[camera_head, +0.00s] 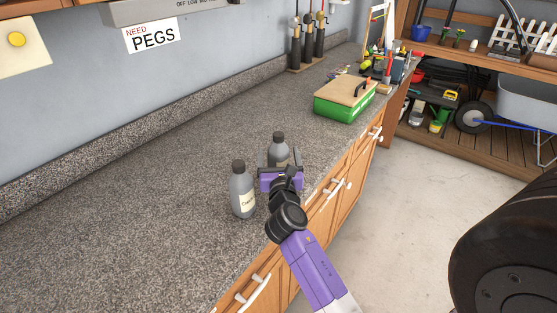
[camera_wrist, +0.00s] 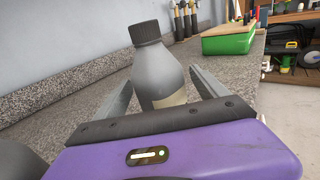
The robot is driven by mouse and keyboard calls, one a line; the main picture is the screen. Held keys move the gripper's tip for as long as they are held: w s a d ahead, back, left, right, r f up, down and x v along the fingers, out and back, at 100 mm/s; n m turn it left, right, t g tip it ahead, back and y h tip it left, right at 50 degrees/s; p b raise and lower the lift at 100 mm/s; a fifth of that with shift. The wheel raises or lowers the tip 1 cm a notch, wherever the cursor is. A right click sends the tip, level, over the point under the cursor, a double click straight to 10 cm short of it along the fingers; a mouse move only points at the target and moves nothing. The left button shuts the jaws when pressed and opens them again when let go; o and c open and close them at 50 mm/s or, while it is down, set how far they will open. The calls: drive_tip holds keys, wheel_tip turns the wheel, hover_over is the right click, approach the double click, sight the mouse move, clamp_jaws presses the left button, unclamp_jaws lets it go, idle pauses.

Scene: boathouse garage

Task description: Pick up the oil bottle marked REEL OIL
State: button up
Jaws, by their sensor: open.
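Two grey bottles with dark caps stand upright on the speckled counter (camera_head: 130,190). The nearer bottle (camera_head: 242,190) has a pale label whose writing is too small to read surely. The farther bottle (camera_head: 279,147) is partly hidden behind my gripper (camera_head: 279,162). In the wrist view this bottle (camera_wrist: 157,75) stands between my two open fingers, with a gap on each side; only the top of its pale label shows, with no readable writing. The edge of a grey rounded thing, likely the nearer bottle (camera_wrist: 18,163), shows at the lower left there.
A green box with a wooden lid (camera_head: 345,98) stands farther along the counter. Fishing rods (camera_head: 308,40) stand against the wall. Cabinet doors with white handles (camera_head: 335,192) lie below the counter edge. The counter to the left is clear.

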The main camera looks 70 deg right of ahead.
drive_tip(key=shift+x, duration=1.3)
clamp_jaws()
drive_tip(key=shift+r, duration=0.1)
